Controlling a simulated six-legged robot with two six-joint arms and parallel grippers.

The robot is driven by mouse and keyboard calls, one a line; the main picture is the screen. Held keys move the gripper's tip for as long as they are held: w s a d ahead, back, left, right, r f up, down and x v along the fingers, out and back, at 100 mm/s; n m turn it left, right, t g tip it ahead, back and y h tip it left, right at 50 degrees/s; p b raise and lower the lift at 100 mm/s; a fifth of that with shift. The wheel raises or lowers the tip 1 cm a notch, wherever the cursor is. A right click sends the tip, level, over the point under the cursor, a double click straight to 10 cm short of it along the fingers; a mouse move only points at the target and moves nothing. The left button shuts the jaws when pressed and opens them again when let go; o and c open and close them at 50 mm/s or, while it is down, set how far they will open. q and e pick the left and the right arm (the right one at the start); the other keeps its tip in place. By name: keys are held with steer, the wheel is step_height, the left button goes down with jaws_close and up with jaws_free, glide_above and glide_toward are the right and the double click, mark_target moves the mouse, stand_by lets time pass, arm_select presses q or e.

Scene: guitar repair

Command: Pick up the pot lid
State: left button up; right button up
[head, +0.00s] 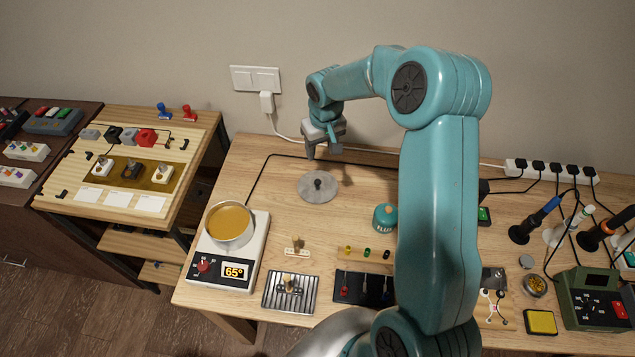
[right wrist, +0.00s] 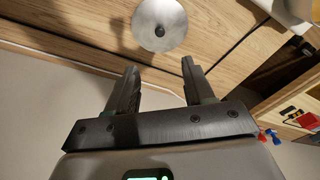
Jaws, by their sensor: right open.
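The pot lid (head: 319,187) is a flat grey metal disc with a dark knob in its middle. It lies flat on the wooden workbench, right of the pot. It also shows in the right wrist view, as a pale disc (right wrist: 160,22) at the top, beyond the fingertips. My right gripper (head: 322,150) hangs above and behind the lid, near the wall, apart from it. In the right wrist view the two dark fingers (right wrist: 160,72) stand apart with nothing between them. My left gripper is not in view.
A pot (head: 229,226) of amber liquid sits on a hot plate (head: 233,262) reading 65°. A teal flux jar (head: 385,217) stands right of the lid. A metal rack (head: 291,293) lies in front. Cables run along the wall. The bench around the lid is clear.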

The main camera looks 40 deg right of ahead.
steer(key=b, duration=0.4)
glide_above(318, 181)
steer(key=f, duration=0.9)
steer(key=shift+s+a, duration=0.35)
steer(key=shift+s, duration=0.05)
steer(key=shift+s+d+f+b, duration=0.15)
steer(key=shift+f+b, duration=0.25)
steer(key=shift+f, duration=0.2)
steer(key=shift+w+f, duration=0.2)
steer(key=shift+f, duration=0.3)
steer(key=f+b, duration=0.1)
steer(key=f, duration=0.1)
steer(key=f+b, duration=0.1)
steer(key=f, duration=0.1)
steer(key=shift+w+d+f, duration=0.2)
steer(key=shift+w+a, duration=0.1)
steer(key=shift+r, duration=0.1)
steer(key=c, duration=0.9)
jaws_close()
